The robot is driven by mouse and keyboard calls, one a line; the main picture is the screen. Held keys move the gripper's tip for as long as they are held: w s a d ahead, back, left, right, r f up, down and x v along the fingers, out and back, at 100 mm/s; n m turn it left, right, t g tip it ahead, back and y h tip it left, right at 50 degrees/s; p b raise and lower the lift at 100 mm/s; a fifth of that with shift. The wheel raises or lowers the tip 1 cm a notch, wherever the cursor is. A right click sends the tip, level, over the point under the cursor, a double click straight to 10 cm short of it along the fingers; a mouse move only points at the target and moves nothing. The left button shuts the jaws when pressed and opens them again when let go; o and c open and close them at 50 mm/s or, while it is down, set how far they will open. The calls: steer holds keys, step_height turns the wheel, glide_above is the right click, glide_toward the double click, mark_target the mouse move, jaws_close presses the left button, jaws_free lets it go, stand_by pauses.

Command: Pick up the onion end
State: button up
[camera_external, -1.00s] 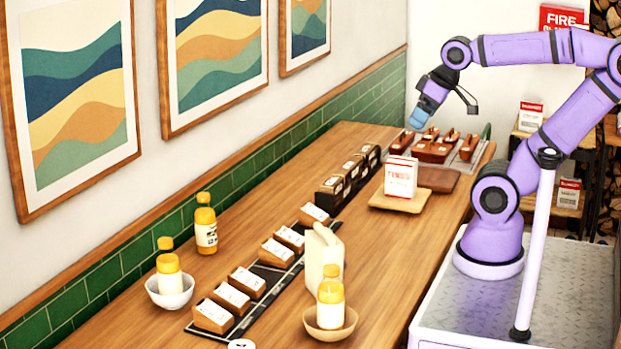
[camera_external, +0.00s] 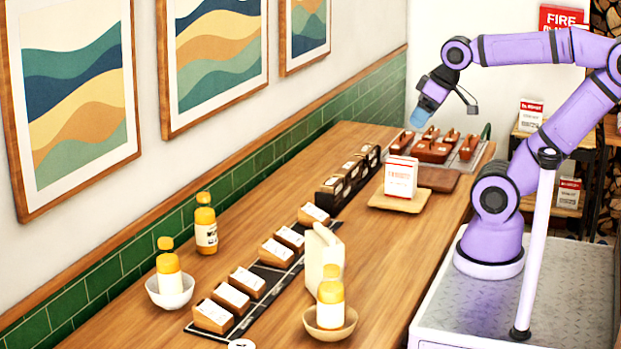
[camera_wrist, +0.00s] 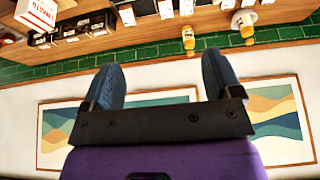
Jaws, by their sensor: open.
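I cannot make out an onion end in either view. My gripper (camera_external: 423,108) is at the far end of the wooden counter in the external view, in the air beside and above several brown lidded containers (camera_external: 433,150). In the wrist view its two blue fingers stand wide apart, with nothing between them (camera_wrist: 160,75). That view is upside down and looks toward the wall and its pictures.
A red and white box (camera_external: 401,177) stands on a wooden board (camera_external: 381,198). A row of labelled blocks (camera_external: 275,252), a cream carton (camera_external: 322,250) and yellow-capped bottles (camera_external: 205,225) stand nearer. Bare counter (camera_external: 375,265) lies along the right.

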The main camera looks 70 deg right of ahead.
steer(key=shift+w, duration=0.1)
steer(key=w+a+f+g, duration=0.2)
steer(key=w+f+g, duration=0.3)
steer(key=w+f, duration=1.35)
steer(key=shift+g, duration=0.8)
steer(key=f, duration=0.5)
steer(key=w+a+f, duration=0.1)
steer(key=f, duration=0.5)
steer(key=w+f, duration=0.1)
steer(key=f, duration=0.5)
steer(key=shift+a+f, duration=0.1)
steer(key=shift+a, duration=0.05)
steer(key=shift+s+a+f, duration=0.15)
steer(key=shift+s+f, duration=0.05)
steer(key=shift+f, duration=1.15)
steer(key=shift+s+a+f, duration=0.15)
steer(key=shift+f, duration=1.15)
steer(key=c, duration=1)
